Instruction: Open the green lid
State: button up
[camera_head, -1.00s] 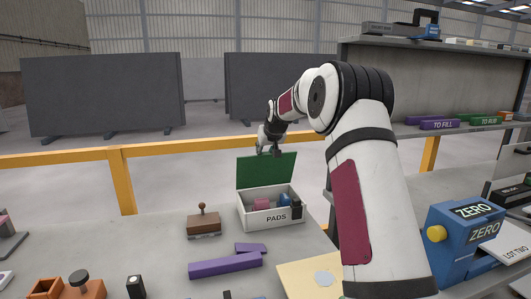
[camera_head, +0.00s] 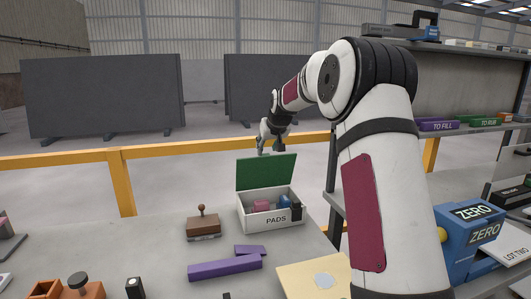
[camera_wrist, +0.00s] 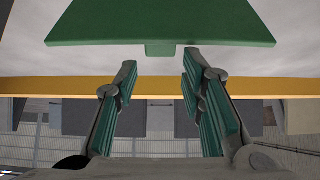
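The green lid (camera_head: 266,173) stands raised at the back of the white box marked PADS (camera_head: 260,223), so the box is open. A pink item (camera_head: 262,204) and a blue item (camera_head: 284,201) show inside. My gripper (camera_head: 272,149) is above and behind the lid's top edge and looks apart from it. In the wrist view, the lid (camera_wrist: 160,25) with its small tab (camera_wrist: 160,49) is at the top of the picture. My gripper (camera_wrist: 158,63) has its two green-padded fingers spread with nothing between them.
A brown block with a knob (camera_head: 203,226) stands left of the box, and purple bars (camera_head: 225,267) lie in front. A beige board (camera_head: 312,277) lies at front right. A blue ZERO device (camera_head: 470,240) is at the right. A yellow rail (camera_head: 60,160) runs behind the slab.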

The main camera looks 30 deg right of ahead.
jog(key=v, duration=0.7)
jog(key=shift+a, duration=0.1)
jog(key=s+a+r+n+g+y+p, duration=0.1)
jog(key=s+a+r, duration=0.1)
jog(key=s+a, duration=0.75)
jog(key=s+a+r+n+g+p, duration=0.1)
jog(key=s+a+r+p, duration=0.15)
jog(key=s+a, duration=0.75)
jog(key=s+a+f, duration=0.2)
jog(key=s, duration=0.7)
jog(key=s+a+f+g+y+p, duration=0.1)
jog(key=s+a+f, duration=0.1)
jog(key=s, duration=0.7)
jog(key=s+a+f+n+g, duration=0.1)
jog(key=s+a+f, duration=0.1)
jog(key=s, duration=0.7)
jog(key=shift+s+a+f+p, duration=0.25)
jog(key=shift+s+a+p, duration=0.1)
jog(key=shift+a, duration=0.25)
